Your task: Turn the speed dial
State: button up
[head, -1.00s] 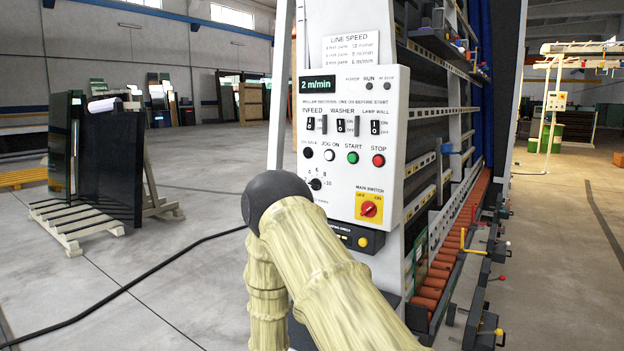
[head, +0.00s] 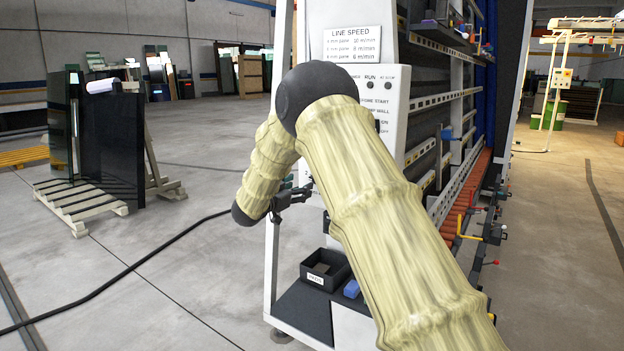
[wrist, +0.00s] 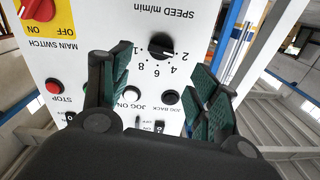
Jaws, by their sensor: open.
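The black speed dial (wrist: 160,45) is on the white control panel (wrist: 215,15) in the wrist view, which shows the panel upside down. Numbers curve around it under the label "SPEED m/min"; its exact setting is hard to read. My gripper (wrist: 162,72) is open, with its green-padded fingers on either side of the dial's line in the picture. The dial shows between and beyond the fingertips, apparently not touched. In the head view my gripper (head: 290,198) is at the panel's left edge, partly hidden by my arm, which also covers the dial and display.
In the wrist view, the white JOG ON button (wrist: 132,94), black JOG BACK button (wrist: 170,96), red STOP button (wrist: 53,86) and red main switch (wrist: 40,8) surround the dial. Below the panel, a black bin (head: 325,270) stands on a dark shelf in the head view.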

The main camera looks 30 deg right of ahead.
jog(key=p+x, duration=0.1)
jog(key=x, duration=0.7)
jog(key=shift+w+d+p, duration=0.25)
jog(key=shift+d+p, duration=0.1)
jog(key=shift+p, duration=0.05)
jog(key=shift+c, duration=0.2)
jog(key=c, duration=1)
